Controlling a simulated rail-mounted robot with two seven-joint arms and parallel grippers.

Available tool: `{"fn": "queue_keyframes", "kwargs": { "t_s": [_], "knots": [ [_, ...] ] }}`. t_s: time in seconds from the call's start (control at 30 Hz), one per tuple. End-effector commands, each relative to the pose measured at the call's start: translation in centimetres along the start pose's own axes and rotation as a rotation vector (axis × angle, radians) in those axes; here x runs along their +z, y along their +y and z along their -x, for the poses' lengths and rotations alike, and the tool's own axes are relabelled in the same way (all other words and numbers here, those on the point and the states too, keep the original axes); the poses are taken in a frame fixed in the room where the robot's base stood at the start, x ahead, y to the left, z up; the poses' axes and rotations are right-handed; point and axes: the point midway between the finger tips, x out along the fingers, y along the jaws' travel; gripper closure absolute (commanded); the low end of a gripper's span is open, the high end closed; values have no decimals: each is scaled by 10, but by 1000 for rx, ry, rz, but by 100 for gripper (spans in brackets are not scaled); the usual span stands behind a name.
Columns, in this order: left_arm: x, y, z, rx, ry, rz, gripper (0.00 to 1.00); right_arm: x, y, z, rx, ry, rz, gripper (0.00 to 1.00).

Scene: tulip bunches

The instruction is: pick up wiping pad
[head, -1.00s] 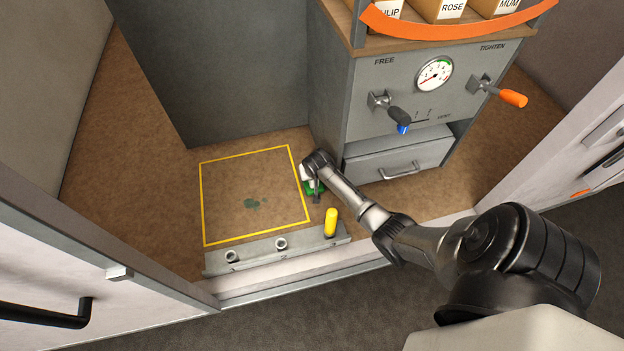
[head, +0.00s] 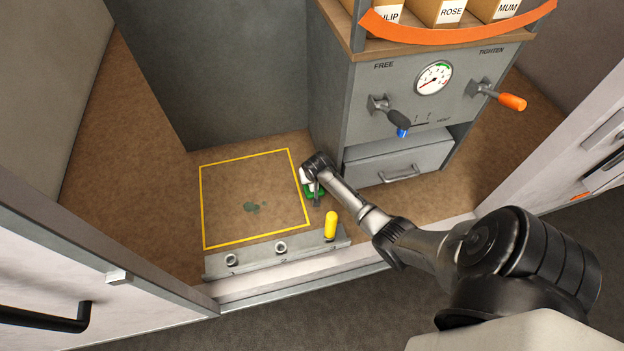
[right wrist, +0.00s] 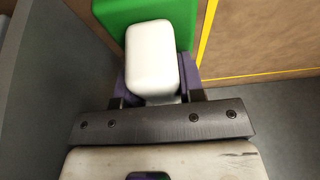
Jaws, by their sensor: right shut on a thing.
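The wiping pad (right wrist: 150,12) shows in the right wrist view as a green block with a white rounded handle (right wrist: 151,58) on top. My right gripper (right wrist: 152,88) is shut on the white handle, one finger on each side. In the head view the green pad (head: 314,193) is mostly hidden behind my right gripper (head: 312,190), just right of the yellow outlined square. I cannot tell whether the pad touches the floor. My left gripper is not in view.
A grey rail (head: 262,256) with a yellow peg (head: 331,225) lies in front. A grey cabinet with a drawer (head: 400,164) and levers stands to the right.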

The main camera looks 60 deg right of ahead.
Motion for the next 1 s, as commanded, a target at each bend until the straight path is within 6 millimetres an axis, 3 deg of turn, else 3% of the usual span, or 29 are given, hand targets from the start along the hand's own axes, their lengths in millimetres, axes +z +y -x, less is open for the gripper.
{"fn": "queue_keyframes", "kwargs": {
  "t_s": [0.27, 0.57, 1.0],
  "knots": [
    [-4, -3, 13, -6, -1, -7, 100, -10, -4, 22, -1, 3, 0, 90],
    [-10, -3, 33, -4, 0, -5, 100, -30, -4, 70, -1, 3, 0, 90],
    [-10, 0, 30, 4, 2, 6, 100, -28, -112, 65, -5, 0, 1, 90]
  ]
}}
